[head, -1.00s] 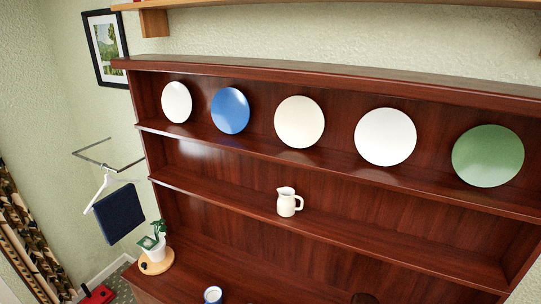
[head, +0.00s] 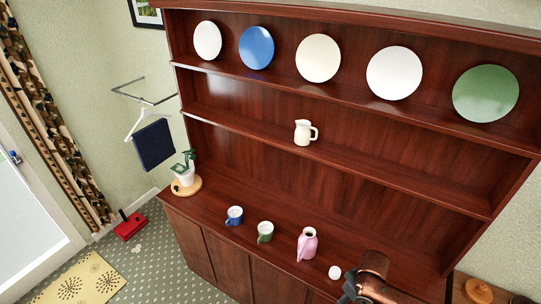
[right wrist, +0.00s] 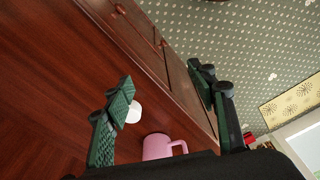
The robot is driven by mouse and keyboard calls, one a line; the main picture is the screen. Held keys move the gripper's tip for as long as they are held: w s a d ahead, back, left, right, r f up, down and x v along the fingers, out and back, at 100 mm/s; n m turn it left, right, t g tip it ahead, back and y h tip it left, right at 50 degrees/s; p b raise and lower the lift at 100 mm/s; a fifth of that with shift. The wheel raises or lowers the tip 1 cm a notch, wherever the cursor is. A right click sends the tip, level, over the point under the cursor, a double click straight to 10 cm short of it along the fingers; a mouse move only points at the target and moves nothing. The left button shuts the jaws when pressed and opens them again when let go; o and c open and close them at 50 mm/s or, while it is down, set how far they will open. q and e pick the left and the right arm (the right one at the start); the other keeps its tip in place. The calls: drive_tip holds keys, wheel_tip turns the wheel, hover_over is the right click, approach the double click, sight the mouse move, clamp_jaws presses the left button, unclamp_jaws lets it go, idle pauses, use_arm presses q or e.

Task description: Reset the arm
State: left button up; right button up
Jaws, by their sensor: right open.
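My right gripper (head: 352,288) shows at the bottom of the head view, at the end of a copper-coloured arm over the front of the wooden dresser (head: 225,172). In the right wrist view, the fingers of my right gripper (right wrist: 163,79) are wide apart with nothing held between them. A small white object (right wrist: 133,112) shows beside one finger, and a pink jug (right wrist: 158,147) is close to the gripper's base. My left gripper is in neither view.
On the dresser top stand a potted plant (head: 186,173), a blue mug (head: 234,215), a green mug (head: 265,232) and the pink jug (head: 307,243). A cream pitcher (head: 303,132) and several plates stand on the shelves. A red object (head: 130,226) lies on the floor.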

drive_tip(key=s+a+f+t+y, duration=0.2)
drive_tip(key=s+a+f, duration=0.1)
drive_tip(key=a, duration=0.3)
drive_tip(key=s+d+f+m+t+h, duration=0.1)
drive_tip(key=s+d+f+m+h, duration=0.15)
drive_tip(key=s+d, duration=0.45)
drive_tip(key=s+d+f+m+h, duration=0.1)
drive_tip(key=s+d+m, duration=0.3)
drive_tip(key=s+d, duration=0.35)
wheel_tip(320, 180, down, 34)
drive_tip(key=s+g+b, duration=0.1)
drive_tip(key=b, duration=0.5)
use_arm(q)
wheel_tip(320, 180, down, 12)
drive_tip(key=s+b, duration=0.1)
drive_tip(key=b, duration=0.5)
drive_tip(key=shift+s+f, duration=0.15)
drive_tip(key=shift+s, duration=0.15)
use_arm(e)
drive_tip(key=s+f+g, duration=0.1)
drive_tip(key=s+f, duration=0.9)
drive_tip(key=f, duration=0.2)
drive_tip(key=s+f+n, duration=0.1)
drive_tip(key=s+f, duration=0.9)
drive_tip(key=f, duration=0.3)
drive_tip(key=shift+s+a+f+g, duration=0.25)
drive_tip(key=shift+s+a+g, duration=0.05)
drive_tip(key=shift+a+g, duration=0.15)
